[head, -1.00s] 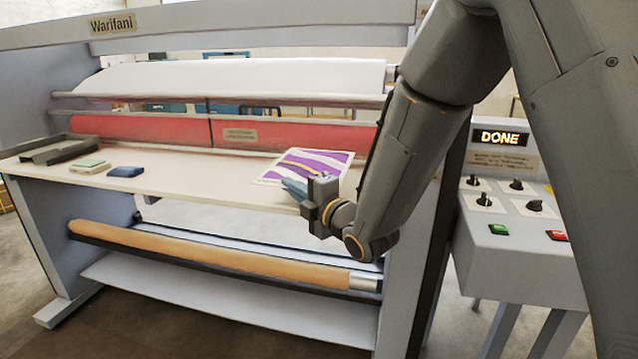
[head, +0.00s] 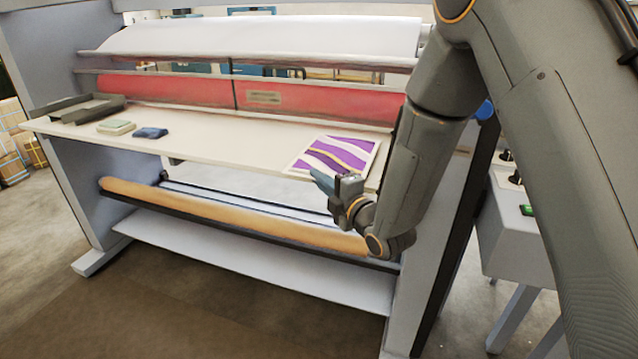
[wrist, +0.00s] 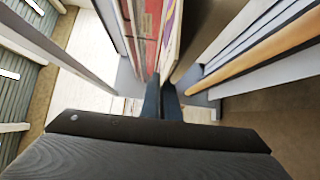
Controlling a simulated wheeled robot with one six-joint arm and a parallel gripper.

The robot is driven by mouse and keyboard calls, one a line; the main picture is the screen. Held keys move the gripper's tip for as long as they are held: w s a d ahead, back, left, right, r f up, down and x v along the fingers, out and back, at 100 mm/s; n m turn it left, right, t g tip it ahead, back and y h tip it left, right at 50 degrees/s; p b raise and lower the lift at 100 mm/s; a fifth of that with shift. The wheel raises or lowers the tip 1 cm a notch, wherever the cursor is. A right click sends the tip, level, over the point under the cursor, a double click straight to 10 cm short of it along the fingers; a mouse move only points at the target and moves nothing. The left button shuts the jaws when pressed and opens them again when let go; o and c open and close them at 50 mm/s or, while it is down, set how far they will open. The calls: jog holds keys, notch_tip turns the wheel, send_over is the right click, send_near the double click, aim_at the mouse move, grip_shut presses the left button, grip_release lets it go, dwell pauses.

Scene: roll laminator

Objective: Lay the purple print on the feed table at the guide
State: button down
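The purple print (head: 337,154), a sheet with purple and white bands and a yellow streak, shows over the right end of the cream feed table (head: 225,148). My gripper (head: 322,181) is at its near edge, in front of the table, with its fingers close together and shut on that edge. In the wrist view the fingers (wrist: 161,98) meet the print (wrist: 172,42), seen nearly edge-on. I cannot tell whether the print touches the table or hovers just above it. No guide is clearly distinguishable near it; my forearm covers the table's right end.
A dark tray (head: 90,108), a pale green pad (head: 117,126) and a blue pad (head: 151,132) lie on the table's left. The red roller (head: 330,100) runs behind. A brown roll (head: 230,215) hangs below. The control box (head: 515,230) stands right. The table's middle is clear.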

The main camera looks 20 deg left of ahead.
jog(key=shift+f, duration=0.9)
jog(key=shift+f, duration=0.2)
jog(key=c, duration=2)
grip_release()
jog(key=shift+r, duration=0.1)
jog(key=b+v, duration=0.3)
jog(key=v, duration=0.9)
jog(key=shift+r, duration=0.1)
